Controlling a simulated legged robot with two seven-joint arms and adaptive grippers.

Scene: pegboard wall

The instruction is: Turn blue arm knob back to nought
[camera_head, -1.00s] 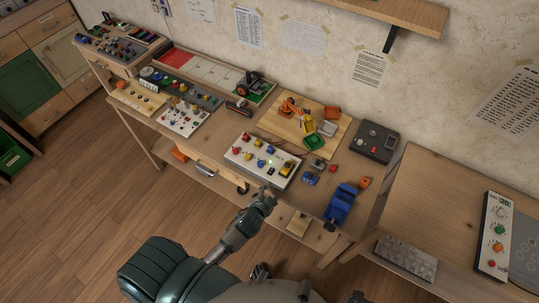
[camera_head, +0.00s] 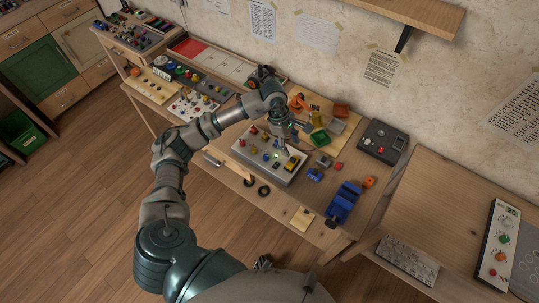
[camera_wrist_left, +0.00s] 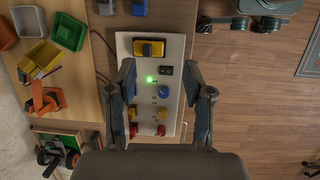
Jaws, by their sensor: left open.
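A pale control panel (camera_head: 262,176) lies on the workbench with red, yellow and blue knobs, a lit green lamp (camera_wrist_left: 149,79) and a yellow part (camera_wrist_left: 149,49). One blue knob (camera_wrist_left: 163,91) shows clear in the wrist view and also in the head view (camera_head: 266,156). No knob label is readable, so I cannot tell whether it is the arm knob. My left gripper (camera_head: 292,138) is over the panel, pointing down. In the wrist view its two fingers (camera_wrist_left: 161,70) are spread apart, with nothing between them gripped. The left finger hides part of the panel. My right gripper is not seen.
A blue vise (camera_head: 343,203) stands at the bench's front right. Behind the panel are a wooden board with an orange toy arm (camera_wrist_left: 45,98) and a green bin (camera_wrist_left: 69,31). A dark grey box (camera_head: 380,141) stands further right. Small blocks lie between panel and vise.

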